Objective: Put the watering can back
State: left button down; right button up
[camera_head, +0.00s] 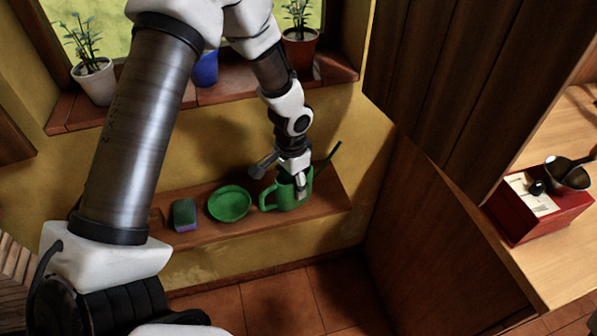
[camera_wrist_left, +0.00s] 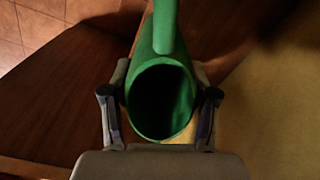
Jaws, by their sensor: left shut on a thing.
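The green watering can (camera_head: 287,192) is at the right part of a low brown shelf (camera_head: 328,196) below the window. Its spout points up and right, and its handle is on the left. My left gripper (camera_head: 300,188) reaches down from above and is shut on the can near its top. In the left wrist view the can's round dark opening (camera_wrist_left: 161,102) lies between the two fingers of the gripper (camera_wrist_left: 160,105). The can looks upright; whether its base touches the shelf is hard to tell. My right gripper is not in view.
A green bowl (camera_head: 229,204) and a sponge (camera_head: 185,214) sit left of the can on the shelf. Above, the windowsill (camera_head: 235,93) holds potted plants and a blue pot (camera_head: 205,69). A dark wooden cabinet (camera_head: 455,75) stands at right, near a counter with a red box (camera_head: 543,215).

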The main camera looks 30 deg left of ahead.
pick_arm(q)
jog(key=shift+w+a+f+p, duration=0.2)
jog(key=shift+w+a+f, duration=0.15)
jog(key=shift+w+f, duration=0.45)
jog(key=shift+w+a+f+p, duration=0.15)
jog(key=shift+w+a+f, duration=0.3)
jog(key=shift+w, duration=0.5)
jog(key=shift+w+a+f+p, duration=0.2)
jog(key=shift+w+a+f, duration=0.05)
jog(key=shift+w+f, duration=0.6)
jog(key=shift+c, duration=1.5)
grip_release()
notch_tip(320, 180, up, 12)
jog(key=b, duration=0.1)
jog(key=shift+r, duration=0.1)
